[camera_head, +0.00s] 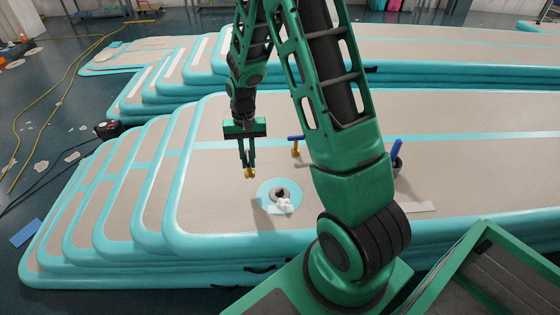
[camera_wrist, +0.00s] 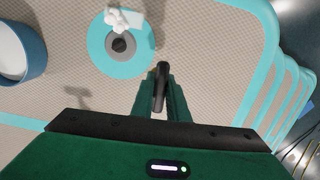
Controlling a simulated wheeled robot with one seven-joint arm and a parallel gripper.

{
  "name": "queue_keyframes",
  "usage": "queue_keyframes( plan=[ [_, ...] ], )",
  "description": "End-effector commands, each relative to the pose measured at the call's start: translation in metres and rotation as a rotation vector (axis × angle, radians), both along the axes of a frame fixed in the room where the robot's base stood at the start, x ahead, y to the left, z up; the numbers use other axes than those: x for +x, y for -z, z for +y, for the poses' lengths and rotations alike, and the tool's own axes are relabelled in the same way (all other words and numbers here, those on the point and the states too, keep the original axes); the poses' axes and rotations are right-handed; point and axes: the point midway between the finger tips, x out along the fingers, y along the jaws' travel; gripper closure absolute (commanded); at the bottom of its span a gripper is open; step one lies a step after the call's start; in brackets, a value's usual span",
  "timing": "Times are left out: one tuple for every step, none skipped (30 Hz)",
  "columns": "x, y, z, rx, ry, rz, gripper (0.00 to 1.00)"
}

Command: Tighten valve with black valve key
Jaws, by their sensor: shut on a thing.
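My gripper (camera_head: 248,165) is shut on a dark, narrow tool, which looks like the black valve key (camera_wrist: 161,85). In the head view, gold-coloured ends (camera_head: 249,174) show at the fingertips. The key hangs above the beige mat, apart from the valve. The valve (camera_head: 279,193) is a grey ring with a dark centre on a round teal patch, below and right of my gripper in the head view. In the wrist view the valve (camera_wrist: 122,44) lies above and left of the fingertips.
A crumpled white thing (camera_head: 285,205) lies against the valve. A blue-handled gold tool (camera_head: 295,145) stands on the track (camera_head: 220,205). A blue object (camera_head: 396,148) shows at a dark container, right of my arm. A blue-sided cup (camera_wrist: 35,72) shows in the wrist view.

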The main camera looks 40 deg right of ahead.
Motion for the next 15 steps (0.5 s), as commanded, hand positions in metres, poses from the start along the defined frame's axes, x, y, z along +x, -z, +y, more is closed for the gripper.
queue_keyframes(
  plan=[
    [-0.009, -0.003, -0.01, 0.001, 0.091, -0.003, 1.0],
    [-0.014, -0.004, -0.015, 0.0, 0.147, -0.003, 1.0],
    [-0.02, -0.006, -0.021, 0.002, 0.219, -0.003, 1.0],
    [-0.026, -0.007, -0.025, 0.002, 0.274, -0.002, 1.0],
    [-0.03, -0.008, -0.029, 0.003, 0.328, -0.004, 1.0],
    [-0.037, -0.01, -0.034, 0.004, 0.401, -0.004, 1.0],
    [-0.042, -0.011, -0.038, 0.004, 0.455, -0.003, 1.0],
    [-0.047, -0.012, -0.041, 0.005, 0.507, -0.002, 1.0],
    [-0.053, -0.013, -0.045, 0.006, 0.574, -0.002, 1.0],
    [-0.058, -0.014, -0.048, 0.007, 0.622, 0.0, 1.0],
    [-0.062, -0.015, -0.051, 0.008, 0.667, 0.001, 1.0],
    [-0.067, -0.016, -0.054, 0.01, 0.724, 0.002, 1.0],
    [-0.071, -0.017, -0.056, 0.01, 0.762, 0.003, 1.0],
    [-0.074, -0.018, -0.058, 0.011, 0.797, 0.004, 1.0],
    [-0.078, -0.018, -0.06, 0.013, 0.838, 0.006, 1.0]
  ],
)
